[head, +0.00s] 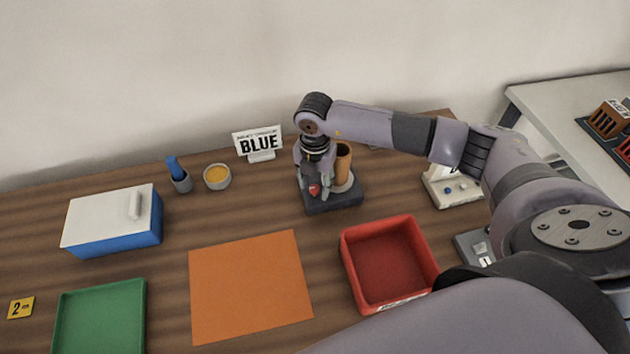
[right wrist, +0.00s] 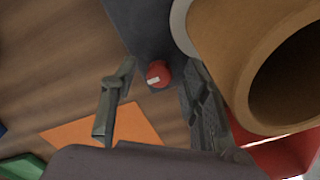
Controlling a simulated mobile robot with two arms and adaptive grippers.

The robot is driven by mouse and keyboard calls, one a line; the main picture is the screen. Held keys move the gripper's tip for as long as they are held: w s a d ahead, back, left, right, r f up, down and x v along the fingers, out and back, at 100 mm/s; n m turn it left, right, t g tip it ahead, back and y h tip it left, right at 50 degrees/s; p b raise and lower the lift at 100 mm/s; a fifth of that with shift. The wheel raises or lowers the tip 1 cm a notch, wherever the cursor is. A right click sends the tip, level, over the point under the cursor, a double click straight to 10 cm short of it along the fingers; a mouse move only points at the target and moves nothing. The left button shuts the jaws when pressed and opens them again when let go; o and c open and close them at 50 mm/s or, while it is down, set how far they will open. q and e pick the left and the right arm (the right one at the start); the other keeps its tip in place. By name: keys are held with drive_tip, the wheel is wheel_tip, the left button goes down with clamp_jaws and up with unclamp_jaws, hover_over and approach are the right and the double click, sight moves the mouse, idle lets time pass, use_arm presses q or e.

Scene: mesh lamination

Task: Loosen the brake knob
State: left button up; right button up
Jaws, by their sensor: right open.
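The brake knob (right wrist: 158,73) is small and red with a white mark, on a dark base (head: 338,202). It also shows in the head view (head: 314,190) at the front left of that base. A brown-orange roll (head: 343,160) stands upright on the base, on a pale disc. My right gripper (head: 315,188) points down over the knob. In the right wrist view (right wrist: 155,90) its two fingers are apart, one on each side of the knob. I cannot tell whether either finger touches it. My left gripper is not in view.
An orange sheet (head: 250,287) lies in front. A red tray (head: 348,257) is to its right, a green tray (head: 102,318) to its left.

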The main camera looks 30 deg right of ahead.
drive_tip(key=shift+c, duration=0.2)
clamp_jaws()
idle(0.4)
